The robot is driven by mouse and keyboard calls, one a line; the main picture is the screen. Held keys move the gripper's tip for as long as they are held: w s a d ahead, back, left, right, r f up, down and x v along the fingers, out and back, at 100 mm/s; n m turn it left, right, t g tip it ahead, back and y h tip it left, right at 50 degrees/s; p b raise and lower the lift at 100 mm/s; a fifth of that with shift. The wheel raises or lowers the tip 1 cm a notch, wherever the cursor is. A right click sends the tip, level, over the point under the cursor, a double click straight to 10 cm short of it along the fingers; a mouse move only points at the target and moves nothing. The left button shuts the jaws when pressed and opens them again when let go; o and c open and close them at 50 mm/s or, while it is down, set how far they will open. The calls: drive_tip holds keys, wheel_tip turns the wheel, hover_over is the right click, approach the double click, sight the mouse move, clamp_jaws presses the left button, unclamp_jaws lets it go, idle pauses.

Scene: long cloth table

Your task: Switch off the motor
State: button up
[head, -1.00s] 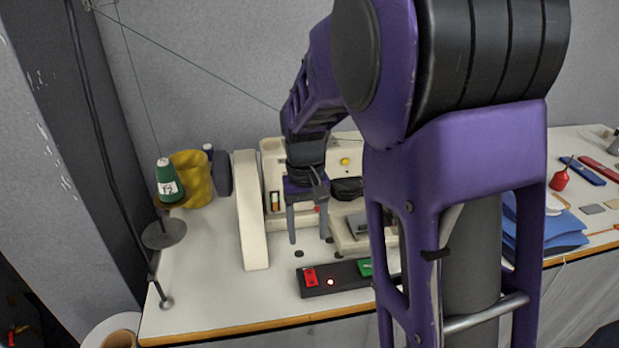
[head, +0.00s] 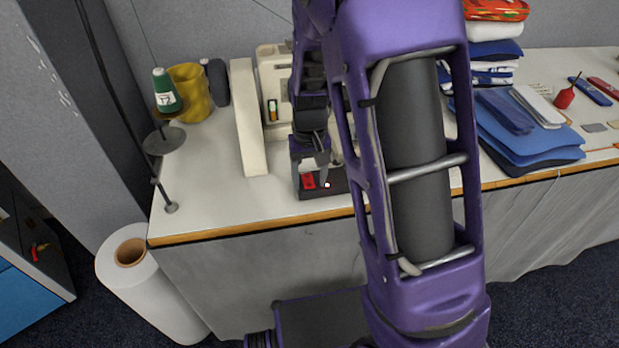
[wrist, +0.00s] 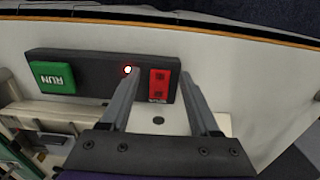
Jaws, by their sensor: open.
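A dark switch box (head: 338,184) lies near the front edge of the table, in front of the cream sewing machine (head: 270,62). It carries a red switch (head: 308,181) at its left end and a small lit lamp (head: 326,185). In the wrist view the box (wrist: 98,70) shows a green RUN button (wrist: 52,77), the glowing lamp (wrist: 127,70) and the red switch (wrist: 159,84). My gripper (wrist: 164,86) is open and empty, its two fingers spread to either side of the red switch; I cannot tell their height above it. In the head view my arm hides the green button.
The table (head: 200,215) has a wooden front edge. A green thread cone (head: 166,95) and a yellow vase-like object (head: 190,90) stand at the left. Folded blue cloth (head: 530,140) and small tools lie at the right. A white roll (head: 150,285) stands on the floor.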

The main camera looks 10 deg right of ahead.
clamp_jaws()
drive_tip(key=g+p, duration=0.1)
drive_tip(key=p, duration=0.1)
drive_tip(key=shift+w+r+p, duration=0.25)
drive_tip(key=shift+r+p, duration=0.05)
drive_tip(key=shift+r, duration=0.05)
drive_tip(key=shift+w+f+g+p, duration=0.15)
drive_tip(key=shift+w+g+p, duration=0.1)
drive_tip(key=shift+g+p, duration=0.7)
unclamp_jaws()
drive_tip(key=p+v, duration=0.1)
drive_tip(key=v, duration=1.6)
drive_tip(key=shift+r, duration=0.2)
